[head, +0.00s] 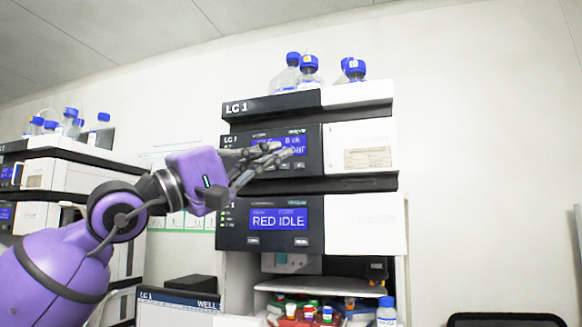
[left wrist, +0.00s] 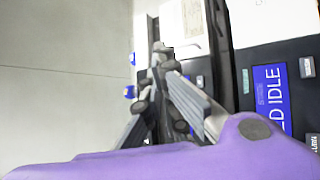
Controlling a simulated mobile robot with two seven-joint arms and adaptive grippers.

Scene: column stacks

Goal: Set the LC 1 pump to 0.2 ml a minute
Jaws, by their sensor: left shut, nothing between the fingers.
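The LC 1 pump (head: 360,133) is the upper module of the middle stack, with a dark front panel and a blue display (head: 299,142). My left arm and fingers cover part of that display, so its reading is hidden apart from a few letters. Small buttons (head: 284,167) sit under it. My left gripper (head: 282,152) is shut and empty, its tips in front of the display; whether they touch the panel cannot be told. In the left wrist view the shut fingers (left wrist: 160,55) point towards the stack. My right gripper is not in view.
Blue-capped bottles (head: 309,72) stand on top. An open bay below holds coloured-cap vials (head: 308,312). Another stack (head: 70,150) stands at the left.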

